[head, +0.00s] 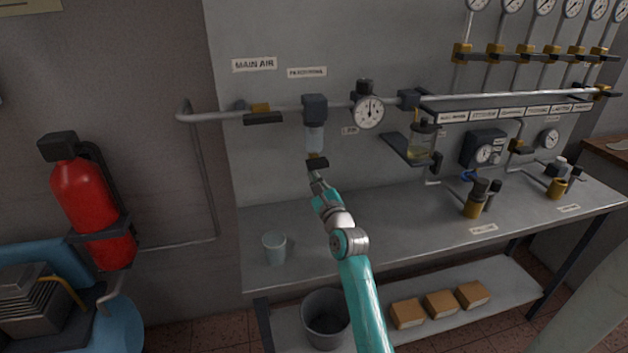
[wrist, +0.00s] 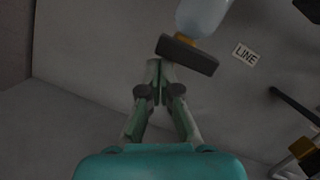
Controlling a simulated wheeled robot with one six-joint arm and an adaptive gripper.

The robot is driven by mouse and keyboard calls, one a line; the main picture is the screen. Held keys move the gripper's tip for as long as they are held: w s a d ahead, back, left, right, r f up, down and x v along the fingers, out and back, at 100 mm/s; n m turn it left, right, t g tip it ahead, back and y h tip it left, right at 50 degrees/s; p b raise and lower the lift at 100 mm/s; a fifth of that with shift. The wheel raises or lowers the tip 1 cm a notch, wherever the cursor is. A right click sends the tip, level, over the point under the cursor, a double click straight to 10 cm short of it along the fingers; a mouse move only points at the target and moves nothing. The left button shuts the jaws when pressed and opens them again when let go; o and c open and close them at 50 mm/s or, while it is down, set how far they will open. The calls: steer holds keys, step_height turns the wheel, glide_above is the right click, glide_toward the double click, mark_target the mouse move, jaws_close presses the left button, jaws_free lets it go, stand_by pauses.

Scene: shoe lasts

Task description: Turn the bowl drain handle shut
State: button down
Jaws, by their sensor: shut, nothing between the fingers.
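The clear filter bowl (head: 315,138) hangs under a dark filter head on the air pipe, and its lower part shows in the wrist view (wrist: 203,14). Below it is a small brass drain valve (wrist: 186,41) with a dark bar-shaped drain handle (head: 317,162). In the wrist view the drain handle (wrist: 190,56) lies crosswise, tilted slightly down to the right. My gripper (head: 316,181) is shut and empty just below the handle. In the wrist view its fingertips (wrist: 158,68) are by the handle's left end; I cannot tell whether they touch it.
A translucent cup (head: 274,248) stands on the bench (head: 400,233) left of my arm. A pressure gauge (head: 369,112) and an oil-filled bowl (head: 421,146) are to the right. A dark lever with a brass valve (head: 262,114) sits on the pipe at left. A bucket (head: 326,318) is below.

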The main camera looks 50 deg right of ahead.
steer(key=shift+a+r, duration=0.1)
steer(key=shift+r, duration=0.05)
stand_by(0.6)
steer(key=s+a+f, duration=0.5)
steer(key=s+f, duration=0.1)
steer(key=s, duration=0.2)
steer(key=shift+a+f, duration=0.2)
steer(key=shift+f, duration=0.1)
steer(key=shift+a, duration=0.1)
